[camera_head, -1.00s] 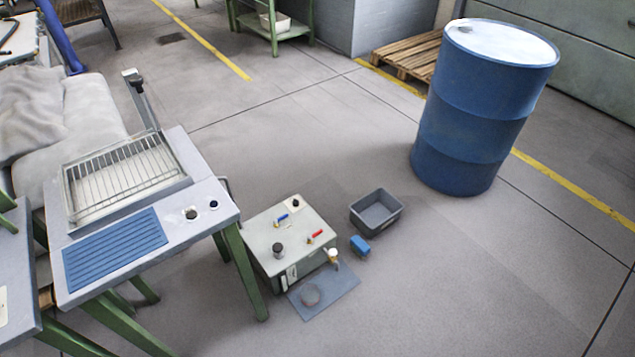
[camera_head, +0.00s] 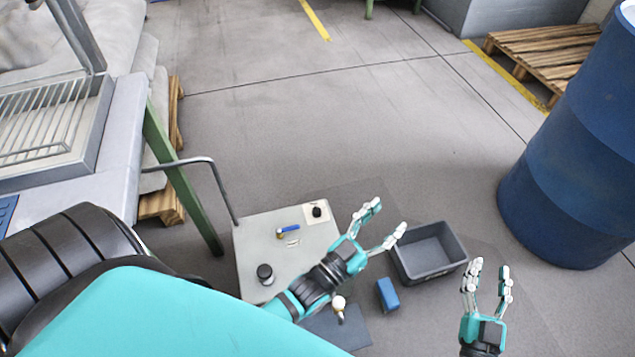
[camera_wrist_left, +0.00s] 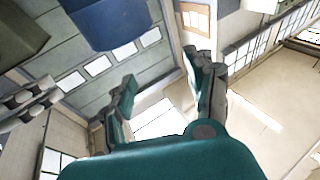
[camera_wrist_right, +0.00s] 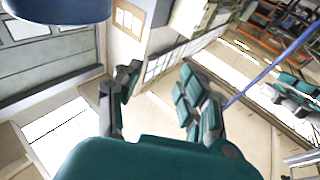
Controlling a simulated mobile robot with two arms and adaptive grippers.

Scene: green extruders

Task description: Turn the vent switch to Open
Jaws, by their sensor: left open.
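A grey box (camera_head: 251,238) stands on the floor. At its far right corner is a small black knob (camera_head: 317,211) on a cream plate, which looks like the vent switch; its marking is too small to read. A blue-handled valve (camera_head: 287,230) and a dark round cap (camera_head: 265,273) are also on the top. My left gripper (camera_head: 386,220) is open and empty, to the right of the knob and apart from it; its arm covers the box's right front part. My right gripper (camera_head: 491,272) is open and empty, further right. Neither wrist view shows the box.
A grey bin (camera_head: 432,281) and a blue block (camera_head: 388,294) are on the floor right of the box. A blue drum (camera_head: 570,170) stands at the right. A table (camera_head: 122,150) with a green leg (camera_head: 180,175) is at the left. The floor behind the box is clear.

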